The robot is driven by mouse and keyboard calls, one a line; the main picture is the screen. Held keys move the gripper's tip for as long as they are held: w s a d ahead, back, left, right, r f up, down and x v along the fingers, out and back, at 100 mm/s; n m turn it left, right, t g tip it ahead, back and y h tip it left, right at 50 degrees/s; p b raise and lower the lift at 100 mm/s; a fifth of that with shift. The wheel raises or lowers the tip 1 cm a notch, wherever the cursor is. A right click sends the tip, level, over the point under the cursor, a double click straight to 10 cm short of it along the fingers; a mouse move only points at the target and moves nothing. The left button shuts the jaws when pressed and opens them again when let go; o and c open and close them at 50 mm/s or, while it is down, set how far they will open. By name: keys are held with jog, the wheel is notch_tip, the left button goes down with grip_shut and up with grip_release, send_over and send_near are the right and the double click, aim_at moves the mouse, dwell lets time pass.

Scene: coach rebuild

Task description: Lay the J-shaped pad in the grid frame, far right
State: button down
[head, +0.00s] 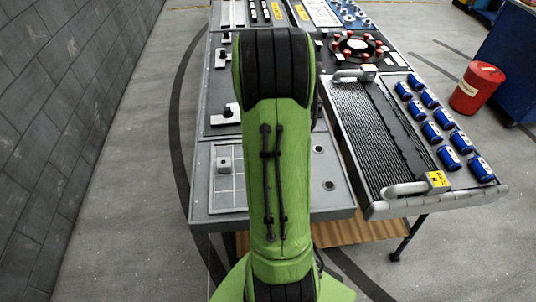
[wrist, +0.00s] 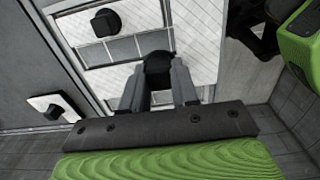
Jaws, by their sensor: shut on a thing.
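My gripper (wrist: 160,92) is shut on a black knob (wrist: 158,62) in the wrist view. The knob belongs to the white pad (wrist: 197,38), which seems to reach up the right side and to the left below grey cells. It is low over the grid frame (head: 230,200); I cannot tell whether it touches. The fingers hide part of it. In the head view, my arm hides the gripper and held pad. Another white pad with a black knob (wrist: 105,22) lies in the frame's upper left; it also shows in the head view (head: 224,163).
Another knobbed pad (wrist: 55,107) lies left of the frame in the wrist view. Beyond the frame, several pads, including one light pad (head: 228,117), lie on the grey bench. A radiator tray with blue cans (head: 449,157) stands right. A red drum (head: 470,88) stands on the floor.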

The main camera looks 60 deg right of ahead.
jog(key=shift+f+b, duration=2.2)
jog(key=shift+f, duration=0.8)
jog(key=shift+s+f+b, duration=0.1)
jog(key=shift+f+b, duration=0.5)
jog(key=shift+f, duration=0.05)
jog(key=shift+f, duration=0.3)
jog(key=shift+f+b, duration=0.2)
jog(key=shift+b, duration=0.25)
jog(key=c, duration=0.8)
grip_release()
jog(key=shift+r+p, duration=0.9)
jog(key=shift+r, duration=0.2)
